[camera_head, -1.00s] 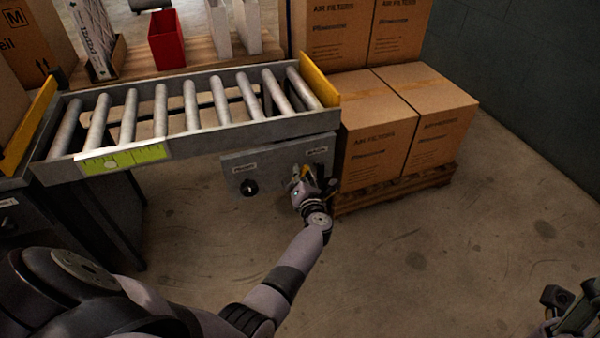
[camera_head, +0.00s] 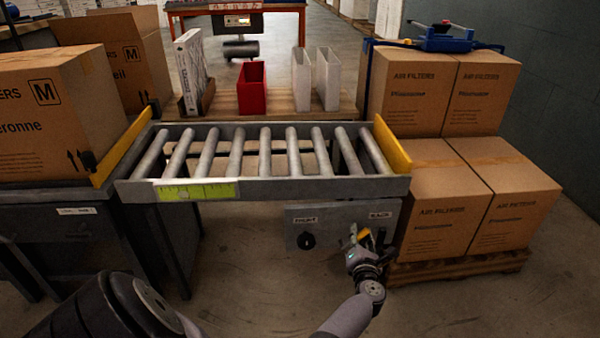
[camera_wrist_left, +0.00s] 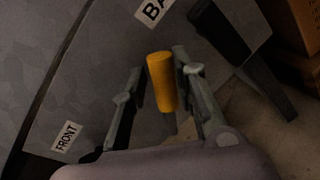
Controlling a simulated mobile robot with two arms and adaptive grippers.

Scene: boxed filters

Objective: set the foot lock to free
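A grey panel (camera_head: 340,215) hangs under the right part of the roller conveyor, with plates marked FRONT and BACK. A black knob (camera_head: 306,240) sits under FRONT. My left gripper (camera_head: 364,238) is at the panel's right end, below BACK. In the left wrist view a yellow cylindrical handle (camera_wrist_left: 161,82) stands between the fingers of my left gripper (camera_wrist_left: 158,75). The fingers are apart, with a visible gap on the handle's left and a narrow one on its right. The handle's base is hidden. I see no marking that reads "free". My right gripper is out of view.
The roller conveyor (camera_head: 250,188) has yellow end plates. Stacked filter boxes (camera_head: 440,205) stand on a pallet close to the right of my left gripper. A large box (camera_head: 60,115) stands on the left. A red bin (camera_head: 252,90) is behind the rollers. Floor below the panel is clear.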

